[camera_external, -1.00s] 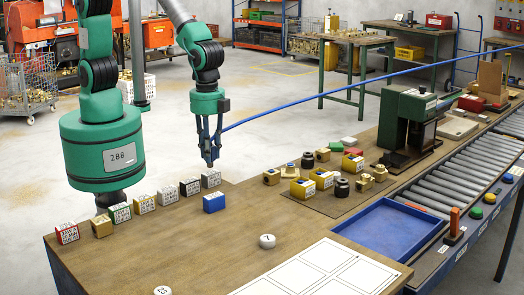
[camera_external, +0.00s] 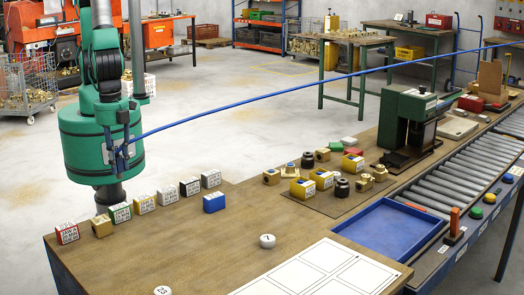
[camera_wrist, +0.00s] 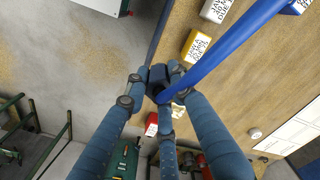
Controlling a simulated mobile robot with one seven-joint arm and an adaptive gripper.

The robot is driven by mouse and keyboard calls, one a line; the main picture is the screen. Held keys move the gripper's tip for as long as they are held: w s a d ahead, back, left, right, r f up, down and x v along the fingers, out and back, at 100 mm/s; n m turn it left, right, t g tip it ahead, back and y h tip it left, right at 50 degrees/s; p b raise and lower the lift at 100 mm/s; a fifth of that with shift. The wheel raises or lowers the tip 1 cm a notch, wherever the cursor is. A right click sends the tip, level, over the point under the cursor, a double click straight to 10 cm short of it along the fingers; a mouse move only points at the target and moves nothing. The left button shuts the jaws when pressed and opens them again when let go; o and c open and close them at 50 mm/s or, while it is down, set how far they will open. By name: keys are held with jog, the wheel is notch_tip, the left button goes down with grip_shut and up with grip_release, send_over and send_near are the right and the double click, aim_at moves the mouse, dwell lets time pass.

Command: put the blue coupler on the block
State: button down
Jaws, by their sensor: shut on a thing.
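My gripper (camera_external: 122,158) is above the left end of the table, in front of my green base link. In the wrist view its fingers (camera_wrist: 158,92) close on a dark blue piece (camera_wrist: 157,77), which appears to be the blue coupler at the end of the blue hose; the fingers partly hide it. The held piece is apart from these blocks. I cannot tell which block is the task's.
The blue hose (camera_external: 300,92) runs from my gripper to the upper right. More labelled blocks stand along the table edge, with a blue block (camera_external: 214,203) nearby. Brass parts, a blue tray (camera_external: 392,234) and a green machine (camera_external: 408,118) are right. The table's near middle is mostly clear.

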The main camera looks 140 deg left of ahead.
jog(key=s+d, duration=0.4)
jog(key=s, duration=0.1)
jog(key=shift+d+m+p, duration=0.3)
jog(key=shift+d+p, duration=0.05)
jog(key=shift+d, duration=0.05)
send_near(101, 219)
jog(key=shift+s+a+f, duration=0.15)
jog(key=shift+s+f, duration=0.2)
jog(key=shift+s, duration=0.2)
jog(key=shift+w, duration=0.1)
jog(key=shift+w, duration=0.2)
jog(key=shift+w+d+f, duration=0.1)
jog(key=shift+d+f, duration=0.1)
jog(key=shift+f, duration=1.65)
jog(key=shift+f+b, duration=0.1)
jog(key=shift+b, duration=0.2)
